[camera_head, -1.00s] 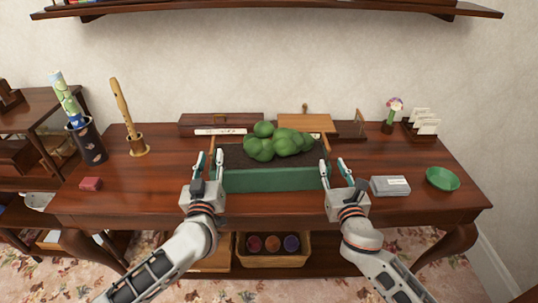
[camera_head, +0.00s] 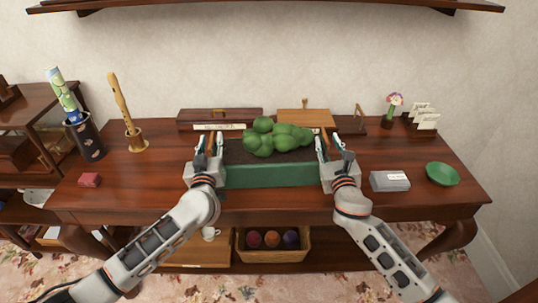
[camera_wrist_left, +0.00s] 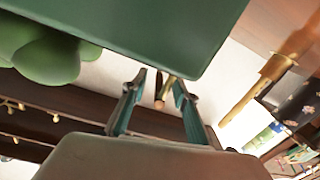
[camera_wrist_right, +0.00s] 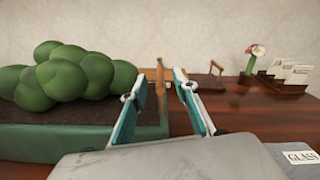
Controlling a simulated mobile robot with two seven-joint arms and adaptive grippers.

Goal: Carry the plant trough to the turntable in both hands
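The green plant trough (camera_head: 270,176) stands on the wooden table in front of me, filled with dark soil and a rounded green bush (camera_head: 277,138). My left gripper (camera_head: 210,143) is at the trough's left end, its fingers spread. The left wrist view shows the trough's green wall (camera_wrist_left: 165,35) close by and a thin brass-coloured bar between the fingers. My right gripper (camera_head: 326,145) is at the right end, also with spread fingers. A wooden bar (camera_wrist_right: 160,78) shows between them in the right wrist view. I cannot make out a turntable.
A long dark box (camera_head: 220,115) and a light wooden board (camera_head: 305,119) lie behind the trough. A recorder on a stand (camera_head: 136,145) and a dark cylinder (camera_head: 90,140) are left.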

